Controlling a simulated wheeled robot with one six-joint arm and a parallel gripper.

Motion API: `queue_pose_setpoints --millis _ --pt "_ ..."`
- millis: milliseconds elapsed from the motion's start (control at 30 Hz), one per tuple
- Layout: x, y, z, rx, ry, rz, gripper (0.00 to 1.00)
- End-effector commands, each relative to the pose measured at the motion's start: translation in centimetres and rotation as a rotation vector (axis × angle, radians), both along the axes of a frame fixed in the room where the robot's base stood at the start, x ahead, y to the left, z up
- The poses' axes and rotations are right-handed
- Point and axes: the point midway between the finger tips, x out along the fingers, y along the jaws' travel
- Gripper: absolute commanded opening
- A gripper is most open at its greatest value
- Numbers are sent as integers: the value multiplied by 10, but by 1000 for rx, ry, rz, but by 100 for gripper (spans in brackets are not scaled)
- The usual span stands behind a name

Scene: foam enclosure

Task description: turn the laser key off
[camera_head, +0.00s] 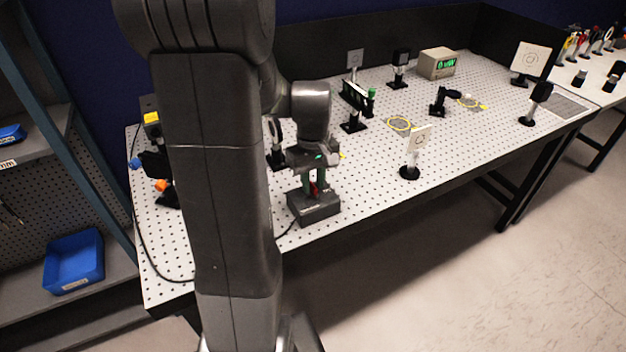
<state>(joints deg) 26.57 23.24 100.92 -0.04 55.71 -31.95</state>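A dark box (314,208) with a cable sits at the front edge of the perforated table. A small red part (313,188) shows just above its top and may be the laser key; its turn position is too small to read. My gripper (314,186) points down at the box, its fingertips on either side of the red part. The fingers are dark and tiny here, so I cannot tell whether they touch or grip it. My wrist and arm partly hide the area behind the box.
A meter with a green display (437,63) stands at the back. A shelf with a blue bin (74,261) is at left. Floor is clear at right.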

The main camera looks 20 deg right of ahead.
Motion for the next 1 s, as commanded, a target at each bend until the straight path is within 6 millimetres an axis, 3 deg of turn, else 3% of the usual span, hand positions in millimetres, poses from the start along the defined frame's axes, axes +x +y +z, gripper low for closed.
queue_pose_setpoints --millis 300,433,1000 --pt "0 0 0 1 1 -1 30" --pt "0 0 10 -1 -2 -1 30" --pt "0 0 123 -1 -1 -1 30"
